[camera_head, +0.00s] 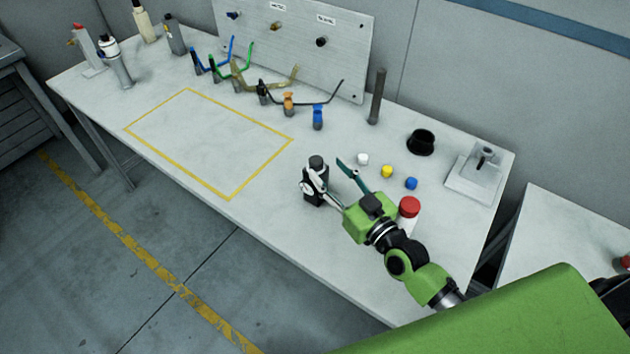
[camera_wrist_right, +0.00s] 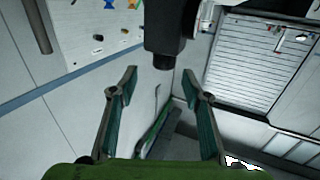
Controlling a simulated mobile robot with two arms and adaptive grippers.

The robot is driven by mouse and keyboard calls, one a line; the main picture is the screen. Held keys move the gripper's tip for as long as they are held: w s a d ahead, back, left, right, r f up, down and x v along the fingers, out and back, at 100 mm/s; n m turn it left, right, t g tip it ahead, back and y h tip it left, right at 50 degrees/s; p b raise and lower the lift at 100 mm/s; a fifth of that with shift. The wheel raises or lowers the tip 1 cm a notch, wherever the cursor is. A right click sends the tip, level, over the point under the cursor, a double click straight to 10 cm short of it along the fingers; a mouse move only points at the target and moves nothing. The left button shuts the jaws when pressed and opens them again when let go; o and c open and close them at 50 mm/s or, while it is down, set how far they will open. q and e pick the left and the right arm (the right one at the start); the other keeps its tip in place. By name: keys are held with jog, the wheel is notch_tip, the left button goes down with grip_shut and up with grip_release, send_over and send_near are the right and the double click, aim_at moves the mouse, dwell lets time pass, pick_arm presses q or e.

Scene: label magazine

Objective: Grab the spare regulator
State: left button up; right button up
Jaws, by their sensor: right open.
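A black upright regulator (camera_head: 315,170) with a dark round cap stands on the workbench, just in front of my right gripper. A pale round part, perhaps a gauge, shows on its side. My right gripper (camera_head: 328,178) is open, with one finger by the regulator's lower front and the other apart from it on the right. In the right wrist view the black regulator body (camera_wrist_right: 168,28) lies ahead of the open fingers (camera_wrist_right: 159,76), with nothing between the fingertips. Part of its lower body is hidden by the finger in the head view. My left gripper is not in view.
A red-capped white container (camera_head: 408,208) stands close beside my right wrist. White, yellow and blue caps (camera_head: 411,183) and a black cup (camera_head: 421,142) lie behind. A yellow-outlined area (camera_head: 205,145) is empty. Hoses with fittings (camera_head: 288,104) line the panel (camera_head: 300,40).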

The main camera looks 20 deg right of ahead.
aim_at(320, 165)
jog(key=shift+a+f+p+x, duration=0.15)
jog(key=shift+p+x, duration=0.2)
jog(key=shift+x, duration=1.05)
jog(key=shift+a+f+p+x, duration=0.1)
jog(key=shift+a+p+x, duration=0.2)
jog(key=shift+x, duration=1.1)
jog(key=shift+s+d, duration=0.15)
grip_shut()
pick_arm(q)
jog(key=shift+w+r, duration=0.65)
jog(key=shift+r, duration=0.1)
pick_arm(e)
jog(key=shift+r, duration=0.1)
